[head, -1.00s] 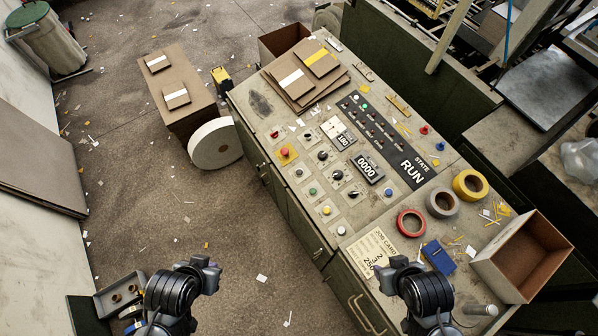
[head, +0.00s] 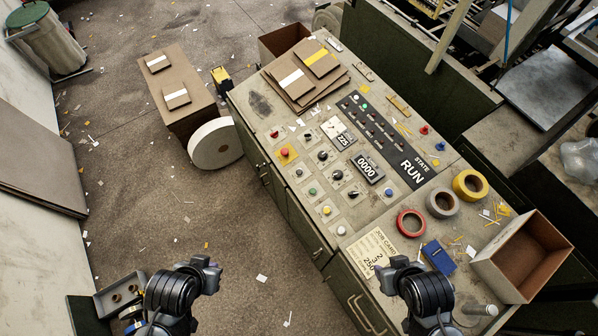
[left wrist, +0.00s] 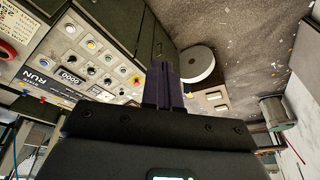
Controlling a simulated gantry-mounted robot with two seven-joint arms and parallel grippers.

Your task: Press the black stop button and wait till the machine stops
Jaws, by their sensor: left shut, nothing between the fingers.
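The control panel (head: 402,205) lies on top of the grey cabinet, and its state display (head: 411,172) reads RUN. Several small black controls sit in a row on it, among them one (head: 323,155) and another (head: 338,175); I cannot tell which is the stop button.
Tape rolls (head: 470,185), a blue pad (head: 438,257), a job card (head: 372,252) and an open cardboard box (head: 522,257) lie at the cabinet's near right. Greyboard sheets (head: 300,85) are stacked at its far end. A white roll (head: 215,144) stands on the floor.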

